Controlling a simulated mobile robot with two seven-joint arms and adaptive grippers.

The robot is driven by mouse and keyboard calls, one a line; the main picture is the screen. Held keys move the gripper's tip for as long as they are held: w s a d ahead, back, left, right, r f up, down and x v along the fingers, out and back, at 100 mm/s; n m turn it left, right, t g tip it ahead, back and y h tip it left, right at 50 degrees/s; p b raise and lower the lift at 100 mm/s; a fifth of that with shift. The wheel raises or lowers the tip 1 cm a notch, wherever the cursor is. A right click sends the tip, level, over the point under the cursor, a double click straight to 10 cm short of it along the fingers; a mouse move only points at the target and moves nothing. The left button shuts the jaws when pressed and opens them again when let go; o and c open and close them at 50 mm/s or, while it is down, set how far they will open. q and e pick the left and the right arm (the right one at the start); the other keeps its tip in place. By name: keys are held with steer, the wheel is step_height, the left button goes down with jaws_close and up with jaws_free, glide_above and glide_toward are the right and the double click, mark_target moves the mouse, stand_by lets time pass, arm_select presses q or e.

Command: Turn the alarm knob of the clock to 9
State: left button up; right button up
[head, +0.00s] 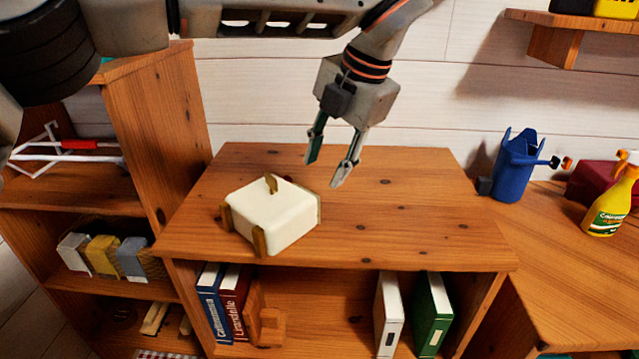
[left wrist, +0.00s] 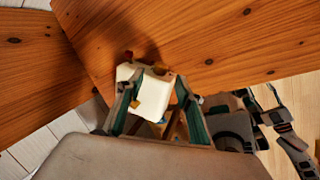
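The clock (head: 273,215) is a cream, rounded box with gold feet, set on the wooden cabinet top. A small gold piece (head: 271,183) sticks up from its upper side; I cannot tell if it is the alarm knob. The clock's dial and any numbers are hidden. My left gripper (head: 326,169) is open and empty, pointing down above and to the right of the clock, apart from it. In the left wrist view the clock (left wrist: 154,98) shows beyond and between the open fingers of my left gripper (left wrist: 158,82), with small gold parts at its edges.
The cabinet top (head: 420,215) is clear to the right of the clock. Books (head: 388,312) stand in the shelf below. A taller shelf (head: 165,130) rises at left. A blue watering can (head: 513,170) and a yellow spray bottle (head: 607,205) stand at right.

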arm_select(q)
steer(key=x, duration=0.2)
steer(key=b+x, duration=0.1)
steer(key=x, duration=0.1)
steer(key=shift+s+f, duration=0.15)
steer(key=shift+f, duration=0.2)
steer(key=shift+x, duration=1)
steer(key=shift+a+f, duration=0.15)
steer(key=shift+f, duration=0.2)
jaws_close()
arm_select(e)
steer(key=shift+s+a+f, duration=0.35)
steer(key=shift+s, duration=0.1)
